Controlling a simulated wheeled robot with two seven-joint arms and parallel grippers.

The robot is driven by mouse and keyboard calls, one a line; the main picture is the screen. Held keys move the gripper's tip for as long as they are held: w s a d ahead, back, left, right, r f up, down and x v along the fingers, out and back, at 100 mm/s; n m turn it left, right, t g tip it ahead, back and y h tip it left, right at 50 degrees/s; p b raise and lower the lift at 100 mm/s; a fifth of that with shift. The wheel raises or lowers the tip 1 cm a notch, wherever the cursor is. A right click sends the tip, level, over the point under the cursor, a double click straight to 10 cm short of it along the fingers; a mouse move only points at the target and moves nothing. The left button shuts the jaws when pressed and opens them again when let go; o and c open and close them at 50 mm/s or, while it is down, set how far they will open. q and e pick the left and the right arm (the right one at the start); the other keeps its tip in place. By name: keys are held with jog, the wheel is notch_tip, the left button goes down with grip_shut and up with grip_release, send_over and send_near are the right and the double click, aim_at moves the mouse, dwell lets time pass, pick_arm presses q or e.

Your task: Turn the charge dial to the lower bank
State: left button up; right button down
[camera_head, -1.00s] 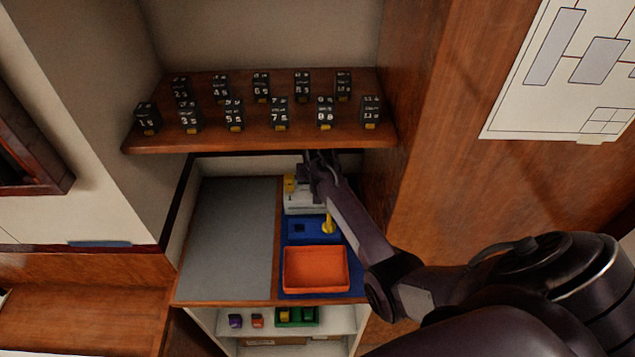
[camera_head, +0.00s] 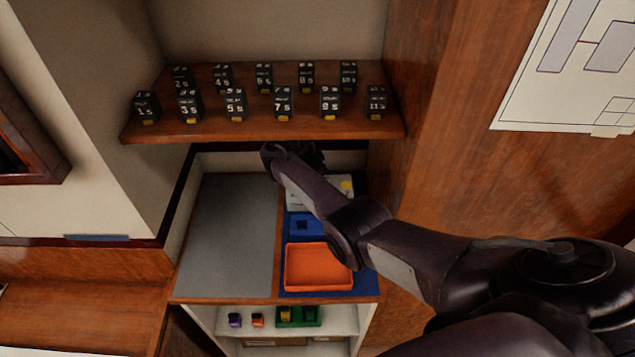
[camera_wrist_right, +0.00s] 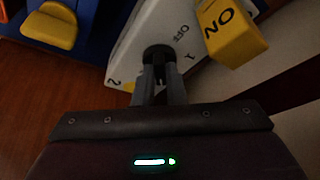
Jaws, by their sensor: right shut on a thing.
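The charge dial (camera_wrist_right: 157,55) is a dark round knob on a white panel (camera_wrist_right: 128,48) in the right wrist view. "OFF", "1" and "2" are printed around it. The fingers of my right gripper (camera_wrist_right: 158,73) are shut on the dial and hide part of it, so I cannot tell which mark it points to. My left gripper is in neither view.
A yellow block marked "ON" (camera_wrist_right: 230,30) stands close beside the dial. A blue unit (camera_head: 301,225) and an orange tray (camera_head: 318,268) lie in front of the white unit. A wooden shelf (camera_head: 160,127) with numbered black blocks hangs above. The grey panel (camera_head: 230,240) is bare.

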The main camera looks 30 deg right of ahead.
jog(key=m+g+b, duration=0.1)
jog(key=m+b, duration=0.1)
jog(key=b, duration=0.1)
jog(key=m+b, duration=0.2)
jog(key=b, duration=0.2)
jog(key=m+g+b, duration=0.1)
jog(key=m+b, duration=0.2)
jog(key=b, duration=0.1)
jog(key=shift+w+f+g+y, duration=0.25)
jog(key=shift+w+g+y, duration=0.05)
jog(key=shift+w, duration=0.05)
jog(key=shift+r+m+b, duration=0.2)
jog(key=shift+m+b, duration=0.2)
jog(key=shift+b, duration=0.5)
jog(key=c, duration=1.5)
grip_release()
